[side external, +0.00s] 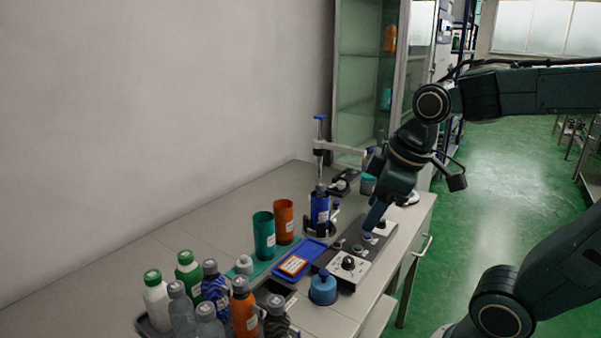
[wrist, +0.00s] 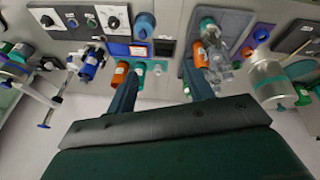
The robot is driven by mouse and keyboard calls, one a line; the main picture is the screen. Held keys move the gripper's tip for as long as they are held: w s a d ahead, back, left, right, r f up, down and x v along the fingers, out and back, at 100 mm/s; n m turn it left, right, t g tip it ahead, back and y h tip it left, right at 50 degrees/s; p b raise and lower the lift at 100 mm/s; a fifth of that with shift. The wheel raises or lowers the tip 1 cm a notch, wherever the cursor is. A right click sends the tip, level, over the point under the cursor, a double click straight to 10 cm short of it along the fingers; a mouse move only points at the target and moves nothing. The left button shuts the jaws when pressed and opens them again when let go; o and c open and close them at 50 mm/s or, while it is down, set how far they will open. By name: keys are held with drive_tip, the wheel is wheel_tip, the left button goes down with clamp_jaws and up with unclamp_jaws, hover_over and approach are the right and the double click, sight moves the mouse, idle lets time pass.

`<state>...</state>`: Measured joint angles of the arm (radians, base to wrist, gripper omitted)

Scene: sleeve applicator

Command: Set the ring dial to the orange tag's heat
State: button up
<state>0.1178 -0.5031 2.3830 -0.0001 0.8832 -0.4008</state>
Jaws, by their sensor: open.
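A dark control panel (side external: 358,250) lies on the bench. Its near end has a black knob (side external: 348,263) on a white plate; this plate also shows in the wrist view (wrist: 114,22). A second round knob on a white plate (wrist: 46,19) sits at the panel's other end. I cannot tell which is the ring dial, nor read the settings. An orange-edged tag (side external: 293,265) lies in a blue tray (side external: 306,259); its writing is too small to read.
A blue bottle (side external: 320,206) stands in a clamp stand beside the panel. Teal (side external: 264,236) and orange (side external: 284,221) sleeves stand on a teal mat. A blue round pot (side external: 323,288) sits at the panel's near end. Several bottles crowd a tray at the front left.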

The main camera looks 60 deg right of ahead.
drive_tip(key=w+d+f+n+g, duration=0.3)
drive_tip(key=w+d+f+n, duration=0.25)
drive_tip(key=w+d, duration=0.25)
drive_tip(key=n+g, duration=0.1)
drive_tip(key=n, duration=0.5)
hover_over(349, 259)
wheel_tip(349, 259, down, 8)
drive_tip(key=shift+y, duration=0.3)
drive_tip(key=shift+f+m, duration=0.1)
drive_tip(key=shift+m, duration=0.15)
drive_tip(key=shift+f, duration=6.75)
drive_tip(key=c, duration=1)
